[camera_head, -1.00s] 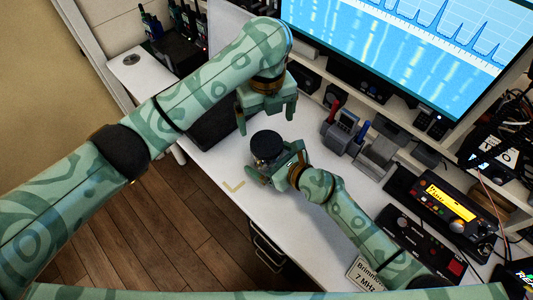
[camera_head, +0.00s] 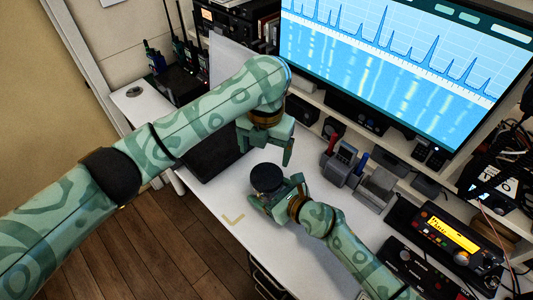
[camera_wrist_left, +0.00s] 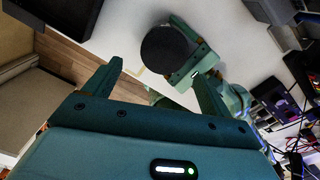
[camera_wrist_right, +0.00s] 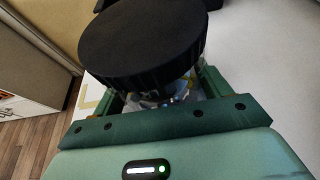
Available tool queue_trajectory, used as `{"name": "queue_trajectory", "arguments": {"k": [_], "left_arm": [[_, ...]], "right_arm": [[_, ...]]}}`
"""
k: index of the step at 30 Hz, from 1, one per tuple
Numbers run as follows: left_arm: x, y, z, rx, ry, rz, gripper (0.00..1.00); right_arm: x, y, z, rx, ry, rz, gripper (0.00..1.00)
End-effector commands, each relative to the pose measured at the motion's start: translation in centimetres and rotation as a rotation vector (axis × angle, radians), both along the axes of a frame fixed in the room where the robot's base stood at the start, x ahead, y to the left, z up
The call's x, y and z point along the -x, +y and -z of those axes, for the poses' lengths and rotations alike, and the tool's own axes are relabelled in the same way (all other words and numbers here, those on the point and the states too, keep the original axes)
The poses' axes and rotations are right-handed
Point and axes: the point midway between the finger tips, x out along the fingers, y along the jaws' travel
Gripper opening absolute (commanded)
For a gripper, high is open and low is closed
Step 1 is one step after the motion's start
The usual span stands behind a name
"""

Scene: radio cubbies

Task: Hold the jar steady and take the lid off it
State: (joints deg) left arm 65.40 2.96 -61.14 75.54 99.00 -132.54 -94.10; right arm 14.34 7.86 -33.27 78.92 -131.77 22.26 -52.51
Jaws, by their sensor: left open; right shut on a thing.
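The jar's black, ribbed lid (camera_head: 267,178) sits on top of the jar near the desk's front edge. The lid fills the top of the right wrist view (camera_wrist_right: 143,45) and shows from above in the left wrist view (camera_wrist_left: 165,49). Below it, a little of the clear jar (camera_wrist_right: 150,98) with bits inside shows between my right fingers. My right gripper (camera_head: 272,200) is shut on the jar's body. My left gripper (camera_head: 264,148) is open and empty, above and behind the lid, apart from it. Its fingers also show in the left wrist view (camera_wrist_left: 158,75).
A large monitor (camera_head: 400,65) stands at the back above a shelf. A grey holder (camera_head: 342,160) with red and blue tools stands right of the jar. A radio (camera_head: 440,235) lies at the right. The white desk front is mostly clear.

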Motion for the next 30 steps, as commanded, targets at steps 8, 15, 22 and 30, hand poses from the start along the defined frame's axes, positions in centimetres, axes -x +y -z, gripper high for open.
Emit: {"name": "queue_trajectory", "arguments": {"k": [8,15,22,30], "left_arm": [[0.4,-0.5,0.4,0.019,0.02,0.378,0.84],[0.5,-0.4,3.7,0.019,0.024,0.405,0.84],[0.4,-0.5,7.2,0.019,0.023,0.403,0.84],[0.4,-0.4,8.3,0.018,0.019,0.405,0.84]], "right_arm": [[0.0,0.0,0.0,-0.001,-0.001,0.0,0.13],[0.0,0.0,0.0,-0.001,-0.001,0.0,0.13],[0.0,0.0,0.0,-0.001,-0.001,0.0,0.13],[0.0,0.0,-0.1,-0.001,-0.001,0.0,0.13]]}}
